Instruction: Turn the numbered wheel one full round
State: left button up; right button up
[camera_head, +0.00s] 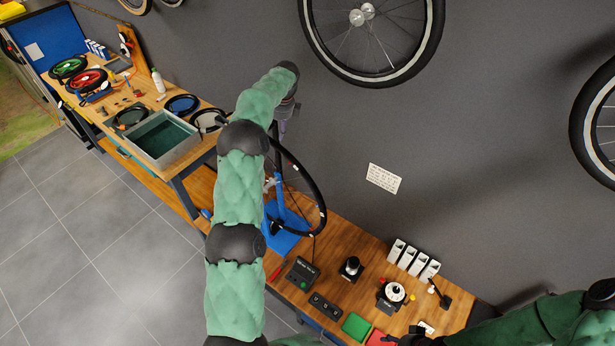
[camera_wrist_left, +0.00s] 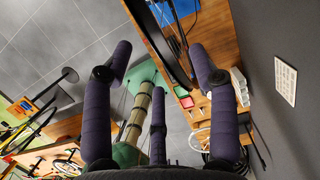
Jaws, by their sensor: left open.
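A wheel with a black rim (camera_head: 322,205) and small pale marks along it stands upright in a blue stand (camera_head: 281,240) on the workbench. The marks are too small to read as numbers. My left arm hides its left part. My left gripper (camera_head: 283,122) is beyond the wheel's upper left side, apart from it as far as I can tell. In the left wrist view, its purple fingers (camera_wrist_left: 160,75) are spread with nothing between them. A dark curved rim (camera_wrist_left: 165,42) shows beyond the fingers. My right arm shows at the lower right, its gripper out of frame.
The workbench (camera_head: 342,238) carries a black box (camera_head: 301,273), small devices, white containers (camera_head: 412,258), a green tray (camera_head: 356,326) and a red tray. A second bench at left holds a basin (camera_head: 166,138) and several wheels. A grey wall stands behind; large wheels hang there.

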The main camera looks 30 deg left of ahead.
pick_arm(q)
jog(key=shift+s+a+f, duration=0.15)
jog(key=shift+s+f, duration=0.25)
jog(key=shift+s, duration=0.2)
jog(key=x, duration=0.8)
jog(key=shift+w, duration=0.1)
jog(key=shift+w+a+f, duration=0.2)
jog(key=shift+w+f, duration=0.15)
jog(key=shift+f, duration=0.05)
jog(key=shift+r, duration=0.15)
jog(key=shift+s+r, duration=0.15)
jog(key=c, duration=1.2)
